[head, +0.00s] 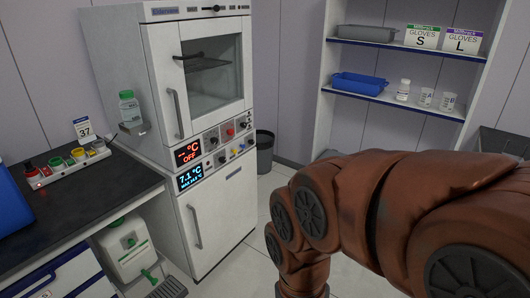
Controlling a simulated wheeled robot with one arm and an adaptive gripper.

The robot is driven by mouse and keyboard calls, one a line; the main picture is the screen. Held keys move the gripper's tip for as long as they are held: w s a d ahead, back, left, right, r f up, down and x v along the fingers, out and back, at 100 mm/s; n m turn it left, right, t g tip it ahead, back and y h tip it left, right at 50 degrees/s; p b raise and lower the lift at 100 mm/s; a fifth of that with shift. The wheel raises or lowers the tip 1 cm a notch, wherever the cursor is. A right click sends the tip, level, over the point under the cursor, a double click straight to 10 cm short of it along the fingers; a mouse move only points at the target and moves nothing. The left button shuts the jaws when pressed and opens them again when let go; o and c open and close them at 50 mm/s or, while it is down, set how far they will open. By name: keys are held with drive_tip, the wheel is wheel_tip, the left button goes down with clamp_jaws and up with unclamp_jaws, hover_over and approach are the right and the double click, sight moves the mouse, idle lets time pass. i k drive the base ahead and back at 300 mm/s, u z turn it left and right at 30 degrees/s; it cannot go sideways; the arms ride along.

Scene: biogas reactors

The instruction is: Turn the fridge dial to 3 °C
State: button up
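The fridge (215,222) is the lower white cabinet of a stacked unit, with its door shut. Its blue display (191,177) reads 7.1 °C, with a smaller line below that seems to start with MAX. My brown arm bends down in the right foreground, apart from the fridge in the picture. My gripper is below the frame and out of view.
Above the fridge is a glass-doored cabinet (213,75); its red display (187,152) reads OFF. A bin (264,152) and shelves (400,99) stand right. Floor before the fridge is partly clear.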

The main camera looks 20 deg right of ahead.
sight(223, 160)
drive_tip(key=z, duration=0.25)
drive_tip(key=i, duration=1.25)
drive_tip(key=u, duration=0.75)
